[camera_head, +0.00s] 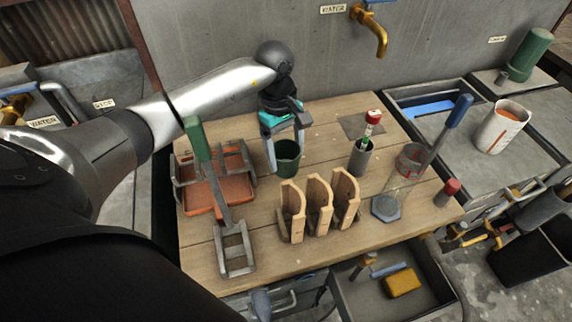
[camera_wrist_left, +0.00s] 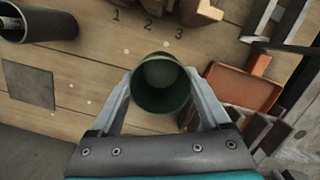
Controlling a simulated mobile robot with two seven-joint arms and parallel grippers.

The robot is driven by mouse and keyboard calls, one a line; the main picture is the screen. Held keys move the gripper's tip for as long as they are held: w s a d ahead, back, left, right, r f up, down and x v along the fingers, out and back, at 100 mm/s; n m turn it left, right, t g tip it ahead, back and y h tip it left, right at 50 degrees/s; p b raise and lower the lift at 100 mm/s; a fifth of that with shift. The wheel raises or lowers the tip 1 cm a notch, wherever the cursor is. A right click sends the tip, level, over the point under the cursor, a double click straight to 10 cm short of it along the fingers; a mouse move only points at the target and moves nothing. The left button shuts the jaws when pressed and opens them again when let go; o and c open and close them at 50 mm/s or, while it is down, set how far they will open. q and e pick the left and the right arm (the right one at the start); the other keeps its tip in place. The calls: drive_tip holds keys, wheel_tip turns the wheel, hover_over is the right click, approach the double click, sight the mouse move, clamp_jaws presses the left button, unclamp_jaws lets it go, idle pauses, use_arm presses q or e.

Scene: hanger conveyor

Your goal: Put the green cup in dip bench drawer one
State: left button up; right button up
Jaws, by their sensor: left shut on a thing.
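The green cup (camera_head: 289,148) is upright at the back middle of the wooden bench (camera_head: 235,265). My left gripper (camera_head: 284,140) reaches down from above and is shut on it. In the left wrist view the cup (camera_wrist_left: 161,101) sits between the two fingers (camera_wrist_left: 162,105), its open mouth toward the camera, and it looks empty. I cannot tell whether its base touches the bench. An open drawer (camera_head: 349,300) at the bench front holds a yellow block (camera_head: 402,282) and a blue item (camera_head: 388,268). No number shows on it. My right gripper is not in view.
Wooden upright holders (camera_head: 319,203) stand in front of the cup. A brass tap (camera_head: 371,35) is behind.

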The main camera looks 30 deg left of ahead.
sight(286, 166)
use_arm(q)
wheel_tip(286, 166, down, 5)
drive_tip(key=shift+r, duration=0.1)
idle(0.3)
drive_tip(key=shift+b, duration=0.3)
drive_tip(key=o, duration=1.2)
